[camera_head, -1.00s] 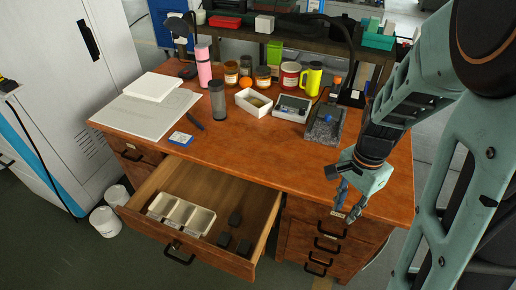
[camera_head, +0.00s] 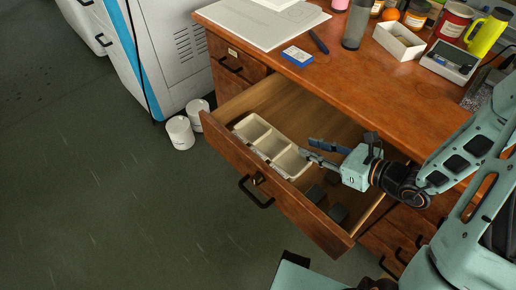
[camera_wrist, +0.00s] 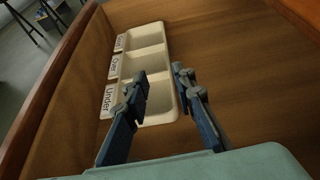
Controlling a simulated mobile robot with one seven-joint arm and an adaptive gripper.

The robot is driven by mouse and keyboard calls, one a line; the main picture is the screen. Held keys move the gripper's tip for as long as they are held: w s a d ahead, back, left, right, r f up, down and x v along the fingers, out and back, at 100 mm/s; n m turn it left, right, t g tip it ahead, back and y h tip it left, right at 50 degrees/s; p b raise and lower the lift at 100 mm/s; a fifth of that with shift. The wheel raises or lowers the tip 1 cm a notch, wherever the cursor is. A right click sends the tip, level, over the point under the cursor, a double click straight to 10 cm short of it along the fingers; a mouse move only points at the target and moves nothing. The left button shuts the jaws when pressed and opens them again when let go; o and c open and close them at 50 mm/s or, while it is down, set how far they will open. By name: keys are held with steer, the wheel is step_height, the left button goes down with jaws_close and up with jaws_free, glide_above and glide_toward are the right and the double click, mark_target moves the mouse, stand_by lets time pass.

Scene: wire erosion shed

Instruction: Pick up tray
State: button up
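The tray (camera_head: 262,138) is cream, with three open compartments in a row, and lies in the pulled-out desk drawer against its front panel. In the wrist view the tray (camera_wrist: 141,48) shows labels along its left edge; "Under" and "Over" are readable and the far one is unclear. My gripper (camera_head: 308,148) is over the drawer at the tray's right end, pointing left. In the wrist view my gripper (camera_wrist: 160,82) has its fingers apart with nothing held, and they appear on either side of the nearest compartment. Contact with the tray cannot be told.
Several dark blocks (camera_head: 338,212) lie in the drawer (camera_head: 285,98) to the tray's right, below my gripper. The desk top (camera_head: 350,82) overhangs behind, with a white box (camera_head: 398,42) and a blue packet (camera_head: 297,56). Two white tubs (camera_head: 180,132) stand on the floor.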

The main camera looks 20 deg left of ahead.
mark_target(285, 137)
steer(key=x, duration=0.3)
steer(key=w+b+x, duration=0.1)
steer(key=x, duration=0.2)
steer(key=shift+d+f, duration=0.15)
steer(key=shift+f, duration=0.05)
steer(key=b+x, duration=0.2)
steer(key=x, duration=0.2)
steer(key=shift+f, duration=0.3)
steer(key=shift+w+a+f, duration=0.1)
steer(key=shift+w+a, duration=0.15)
steer(key=shift+a, duration=0.2)
jaws_close()
